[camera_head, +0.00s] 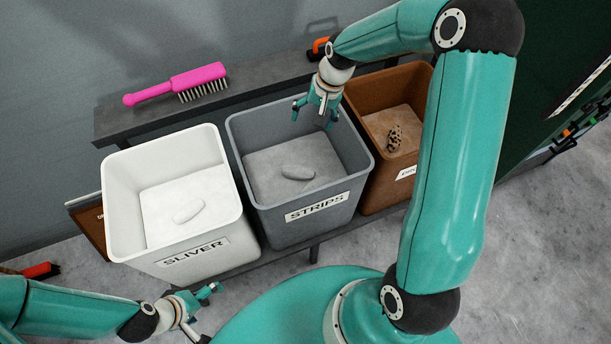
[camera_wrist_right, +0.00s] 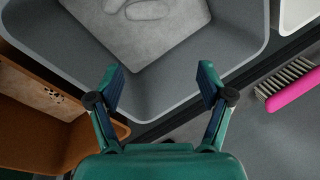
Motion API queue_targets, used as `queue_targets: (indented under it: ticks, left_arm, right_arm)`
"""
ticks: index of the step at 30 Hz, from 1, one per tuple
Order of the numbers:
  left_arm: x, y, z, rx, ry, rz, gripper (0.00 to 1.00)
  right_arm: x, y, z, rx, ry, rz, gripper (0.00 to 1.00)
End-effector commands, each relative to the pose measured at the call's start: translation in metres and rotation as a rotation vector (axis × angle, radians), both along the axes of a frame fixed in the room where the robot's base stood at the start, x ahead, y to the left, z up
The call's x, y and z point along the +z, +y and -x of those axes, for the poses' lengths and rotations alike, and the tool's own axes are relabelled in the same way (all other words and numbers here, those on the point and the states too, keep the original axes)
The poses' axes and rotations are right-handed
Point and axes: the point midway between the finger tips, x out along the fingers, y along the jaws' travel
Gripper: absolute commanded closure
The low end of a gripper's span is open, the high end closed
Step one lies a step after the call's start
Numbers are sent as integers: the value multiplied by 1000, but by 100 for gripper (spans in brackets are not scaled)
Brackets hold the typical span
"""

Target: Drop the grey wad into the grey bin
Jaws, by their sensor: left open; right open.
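The grey bin (camera_head: 362,156), labelled STRIPS, stands in the middle of the row. The grey wad (camera_head: 298,172) lies on the grey floor inside this bin, apart from its walls. My left gripper (camera_head: 208,312) is open and empty at the lower left, in front of the white bin.
A white bin (camera_head: 112,200) labelled SLIVER holds a white wad (camera_head: 188,210). A brown bin (camera_head: 352,98) holds a speckled wad (camera_head: 394,138). A pink brush (camera_head: 180,84) and an orange-handled tool (camera_head: 318,48) lie on the shelf (camera_head: 118,122) behind.

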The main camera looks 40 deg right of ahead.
Motion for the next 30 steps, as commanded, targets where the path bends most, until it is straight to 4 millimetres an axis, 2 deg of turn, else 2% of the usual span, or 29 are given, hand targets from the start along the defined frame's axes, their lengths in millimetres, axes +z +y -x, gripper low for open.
queue_targets:
  ticks: [3, 9, 30]
  left_arm:
    - [0, 0, 0, 0, 0, 0, 0]
    - [0, 0, 0, 0, 0, 0, 0]
    - [-1, 0, 0, 0, 0, 0, 0]
  right_arm:
    - [19, -4, 3, -1, -2, 1, 21]
    - [33, -6, 5, 1, 0, 0, 21]
    - [34, -7, 7, -1, 0, 0, 21]
